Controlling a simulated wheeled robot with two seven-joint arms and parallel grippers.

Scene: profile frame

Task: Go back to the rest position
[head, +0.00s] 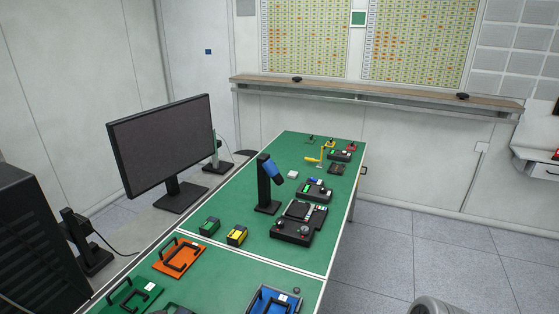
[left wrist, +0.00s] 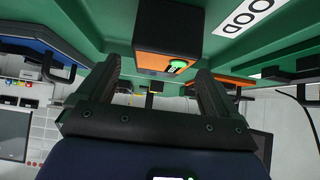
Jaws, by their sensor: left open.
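My left gripper (left wrist: 158,68) shows in the left wrist view, its two dark fingers spread apart with nothing between them. The wrist picture is upside down, with the green table top (left wrist: 100,14) along the upper edge. An orange and black box (left wrist: 178,28) with a green button stands on the table beyond the fingertips. The fingers appear apart from it; the exact gap cannot be told. I cannot make out either gripper in the head view, and the right gripper is not in view.
The green table (head: 225,262) carries an orange frame (head: 180,256), a blue frame (head: 274,300), small green (head: 210,226) and yellow (head: 237,235) boxes, a black stand (head: 264,185) and a control box (head: 292,231). A monitor (head: 160,145) stands left. Grey floor (head: 420,250) is open at right.

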